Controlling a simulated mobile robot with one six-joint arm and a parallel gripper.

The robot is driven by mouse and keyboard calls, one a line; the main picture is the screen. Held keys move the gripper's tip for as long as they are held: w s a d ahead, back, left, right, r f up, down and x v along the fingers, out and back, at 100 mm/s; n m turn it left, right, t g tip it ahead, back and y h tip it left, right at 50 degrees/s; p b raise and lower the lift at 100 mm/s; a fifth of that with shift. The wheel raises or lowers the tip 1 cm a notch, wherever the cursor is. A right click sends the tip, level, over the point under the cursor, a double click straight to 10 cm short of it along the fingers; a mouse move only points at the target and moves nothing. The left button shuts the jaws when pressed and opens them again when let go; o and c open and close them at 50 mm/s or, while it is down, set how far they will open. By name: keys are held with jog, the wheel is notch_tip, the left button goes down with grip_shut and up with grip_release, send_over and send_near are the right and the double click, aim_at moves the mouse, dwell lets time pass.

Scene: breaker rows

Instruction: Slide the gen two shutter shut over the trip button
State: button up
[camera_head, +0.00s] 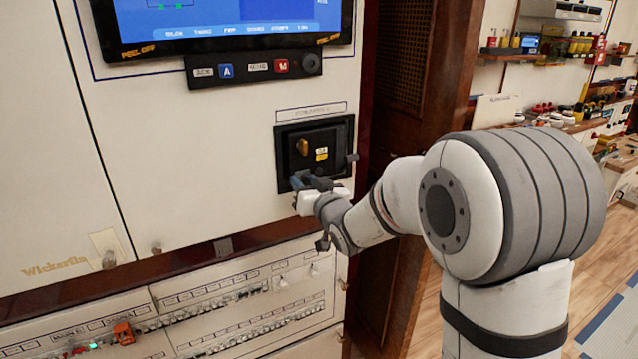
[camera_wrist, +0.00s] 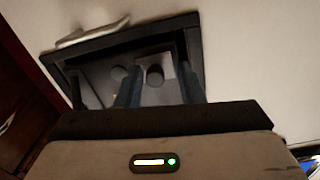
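I cannot tell which part is the shutter or the trip button; the fingers hide some of the inside.
A screen (camera_head: 225,20) and a button strip (camera_head: 255,69) are above the unit. A ledge (camera_head: 150,275) and lower panels with rows of small parts (camera_head: 240,300) are below. A dark wooden post (camera_head: 420,70) stands close on the right, behind my arm.

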jog(key=shift+o, duration=0.2)
jog(key=shift+d, duration=0.1)
jog(key=v, duration=0.7)
jog(key=shift+s+d+b, duration=0.15)
jog(key=shift+s+b, duration=0.15)
jog(key=shift+b, duration=0.1)
jog(key=shift+d, duration=0.1)
